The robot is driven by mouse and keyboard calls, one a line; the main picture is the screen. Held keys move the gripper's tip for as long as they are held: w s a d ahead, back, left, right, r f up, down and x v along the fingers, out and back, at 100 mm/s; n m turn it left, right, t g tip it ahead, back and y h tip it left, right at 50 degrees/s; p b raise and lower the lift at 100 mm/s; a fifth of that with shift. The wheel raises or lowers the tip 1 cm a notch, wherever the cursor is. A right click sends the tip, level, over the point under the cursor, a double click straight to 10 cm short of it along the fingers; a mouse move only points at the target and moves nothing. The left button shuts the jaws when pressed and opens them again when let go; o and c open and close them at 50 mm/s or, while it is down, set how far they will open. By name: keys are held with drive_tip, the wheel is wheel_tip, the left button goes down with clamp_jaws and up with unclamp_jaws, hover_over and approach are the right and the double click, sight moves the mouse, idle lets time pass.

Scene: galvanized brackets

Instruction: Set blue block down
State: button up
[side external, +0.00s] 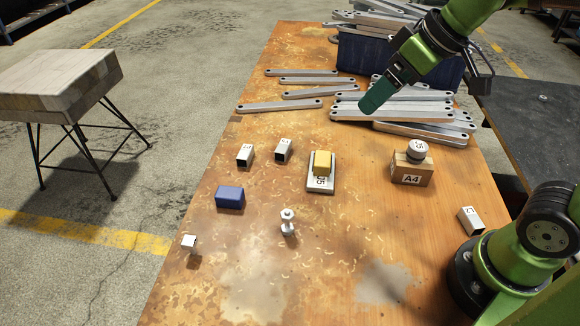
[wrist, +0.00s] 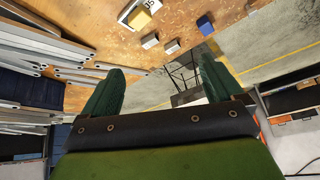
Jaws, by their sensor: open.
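The blue block (side external: 230,197) lies on the left part of the wooden table, apart from other things. It also shows in the wrist view (wrist: 205,25), at the top right. My gripper (side external: 372,105) is high over the back of the table, near the pile of metal bars, well away from the blue block. In the wrist view my gripper's green fingers (wrist: 160,80) are spread apart with nothing between them.
Galvanized bars (side external: 400,107) lie piled at the back, by a dark blue bin (side external: 365,54). A wooden A4 block (side external: 411,175) bears a round weight (side external: 417,149). Small metal tubes (side external: 245,155) and a bolt-like part (side external: 287,222) stand nearby.

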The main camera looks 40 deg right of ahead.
drive_tip(key=s+d+f+m+t, duration=0.1)
drive_tip(key=s+d+f+m, duration=0.1)
drive_tip(key=s+m, duration=0.4)
drive_tip(key=shift+d+f+m+t, duration=0.3)
drive_tip(key=shift+d+f+t, duration=0.1)
drive_tip(key=shift+f, duration=0.2)
idle(0.5)
